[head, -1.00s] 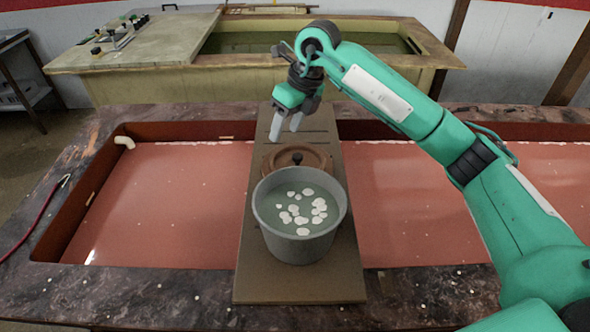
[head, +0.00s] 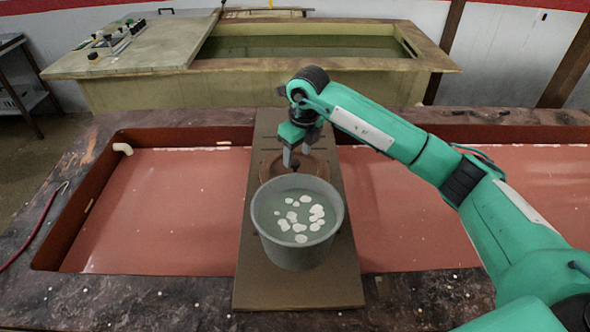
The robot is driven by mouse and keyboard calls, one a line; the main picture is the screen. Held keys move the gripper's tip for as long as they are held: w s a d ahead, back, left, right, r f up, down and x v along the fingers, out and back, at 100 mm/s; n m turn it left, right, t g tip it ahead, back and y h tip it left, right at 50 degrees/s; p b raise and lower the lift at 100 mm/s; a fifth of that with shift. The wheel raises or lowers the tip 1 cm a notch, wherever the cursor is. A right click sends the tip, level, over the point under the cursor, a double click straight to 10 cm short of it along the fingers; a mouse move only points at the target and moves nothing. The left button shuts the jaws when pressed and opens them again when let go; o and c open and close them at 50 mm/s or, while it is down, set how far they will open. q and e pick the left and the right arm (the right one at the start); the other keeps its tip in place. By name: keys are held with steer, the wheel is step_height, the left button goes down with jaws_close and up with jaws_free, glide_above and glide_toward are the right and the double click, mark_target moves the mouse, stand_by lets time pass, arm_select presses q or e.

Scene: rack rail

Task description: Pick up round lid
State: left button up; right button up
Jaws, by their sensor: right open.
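The round brown lid (head: 270,172) lies on the board behind the pot. Its front part is hidden by the pot's rim, and its dark knob is hidden by my right gripper. My right gripper (head: 297,160) points down over the lid with its fingers apart, around the place of the knob. I cannot tell whether the fingers touch the lid. My left gripper is not in view.
A grey pot (head: 298,250) with liquid and several white pieces stands on the brown board (head: 300,291), close in front of the lid. The board bridges a sunken basin with a reddish surface (head: 160,205). A second tank (head: 300,45) stands behind.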

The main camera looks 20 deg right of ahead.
mark_target(295, 162)
steer(key=f, duration=0.3)
steer(key=shift+w+a+f+p, duration=0.1)
steer(key=shift+w+a+p, duration=0.05)
steer(key=shift+w+p, duration=0.2)
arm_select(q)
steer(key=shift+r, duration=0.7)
arm_select(e)
steer(key=shift+c, duration=0.2)
steer(key=c, duration=1.1)
